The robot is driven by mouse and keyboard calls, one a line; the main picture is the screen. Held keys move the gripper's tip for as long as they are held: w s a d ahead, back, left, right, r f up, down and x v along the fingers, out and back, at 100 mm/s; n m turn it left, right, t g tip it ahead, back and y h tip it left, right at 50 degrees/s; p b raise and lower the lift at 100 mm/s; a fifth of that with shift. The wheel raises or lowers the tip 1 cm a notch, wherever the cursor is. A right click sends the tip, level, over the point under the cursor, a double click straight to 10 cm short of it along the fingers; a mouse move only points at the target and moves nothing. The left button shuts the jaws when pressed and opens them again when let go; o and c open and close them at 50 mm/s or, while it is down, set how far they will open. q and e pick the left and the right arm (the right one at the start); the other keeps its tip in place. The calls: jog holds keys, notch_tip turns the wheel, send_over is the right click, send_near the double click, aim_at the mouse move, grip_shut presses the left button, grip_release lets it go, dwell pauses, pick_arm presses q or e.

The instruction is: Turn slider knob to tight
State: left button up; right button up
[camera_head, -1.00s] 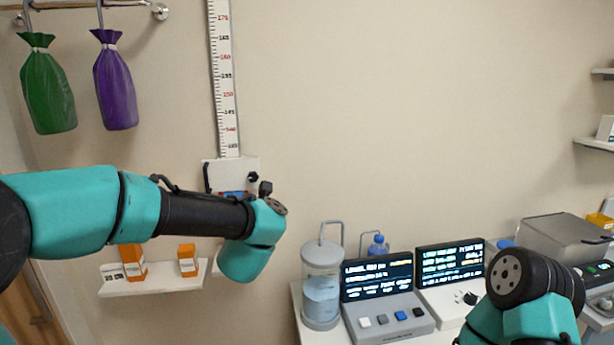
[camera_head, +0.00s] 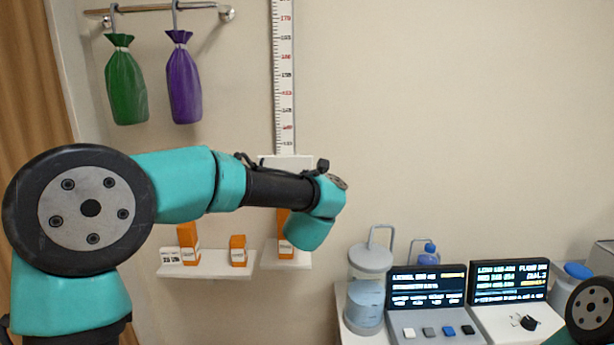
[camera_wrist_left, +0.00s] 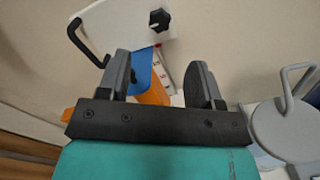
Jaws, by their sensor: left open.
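A white slider plate hangs on the wall at the foot of a vertical measuring scale (camera_head: 284,90). In the left wrist view the plate (camera_wrist_left: 130,18) shows a black knob (camera_wrist_left: 159,20) and a bent black handle (camera_wrist_left: 84,42). My left gripper (camera_wrist_left: 160,72) is open, with the knob above the space between its fingers in the picture and apart from them. A blue piece (camera_wrist_left: 144,70) and an orange box (camera_wrist_left: 155,92) show behind that space, the box partly hidden. In the head view my left arm hides the knob and my left fingers. My right gripper is out of view.
Orange boxes (camera_head: 238,250) stand on a low wall shelf (camera_head: 205,267). A clear canister (camera_head: 368,290) and two display consoles (camera_head: 425,287) stand at lower right. A green bag (camera_head: 125,88) and a purple bag (camera_head: 184,85) hang from a rail.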

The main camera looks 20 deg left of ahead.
pick_arm(q)
jog(key=x, duration=1.1)
jog(key=shift+w+a, duration=0.1)
jog(key=shift+w, duration=0.25)
jog(key=shift+c, duration=0.2)
jog(key=c, duration=0.9)
